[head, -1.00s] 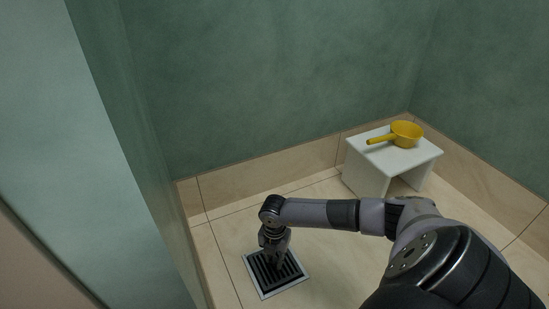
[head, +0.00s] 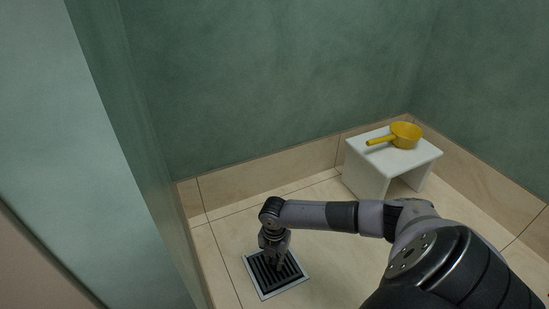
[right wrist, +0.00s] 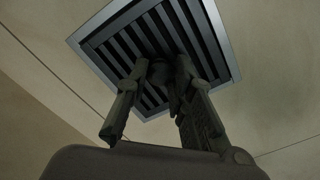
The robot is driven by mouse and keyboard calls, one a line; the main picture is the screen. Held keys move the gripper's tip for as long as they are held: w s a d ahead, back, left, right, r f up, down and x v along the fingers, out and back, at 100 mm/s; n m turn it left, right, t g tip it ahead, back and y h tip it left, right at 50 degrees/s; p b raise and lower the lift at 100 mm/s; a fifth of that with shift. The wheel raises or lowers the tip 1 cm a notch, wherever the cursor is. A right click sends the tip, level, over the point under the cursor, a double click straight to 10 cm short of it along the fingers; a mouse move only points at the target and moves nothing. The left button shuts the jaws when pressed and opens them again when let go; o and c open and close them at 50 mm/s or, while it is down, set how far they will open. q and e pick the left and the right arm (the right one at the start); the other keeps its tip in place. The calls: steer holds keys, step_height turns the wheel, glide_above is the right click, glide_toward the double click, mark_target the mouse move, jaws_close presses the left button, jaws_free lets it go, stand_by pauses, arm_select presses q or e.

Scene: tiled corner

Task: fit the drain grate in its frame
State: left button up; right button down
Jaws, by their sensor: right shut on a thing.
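The drain grate (head: 267,283) is a dark, square, slatted panel. It lies within the outline of its light grey metal frame (head: 286,288), which is set in the tiled floor. My right gripper (head: 276,267) points down over the middle of the grate and is shut on it. The right wrist view shows both fingers (right wrist: 165,70) at the grate's slats (right wrist: 200,38), with the pale frame rim (right wrist: 88,31) around them. The fingers hide the middle of the grate. I cannot tell whether the grate sits fully flush. My left gripper is not in view.
A white stool (head: 368,174) stands by the back wall at the right, with a yellow handled scoop (head: 405,135) on it. Green walls with a beige tiled skirting (head: 270,175) enclose the corner. The floor between grate and stool is clear beneath my arm.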

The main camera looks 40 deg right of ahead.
steer(key=shift+f, duration=0.4)
stand_by(0.4)
steer(key=c, duration=1.3)
jaws_free()
steer(key=shift+o, duration=0.4)
steer(key=o, duration=0.3)
steer(key=shift+r, duration=0.1)
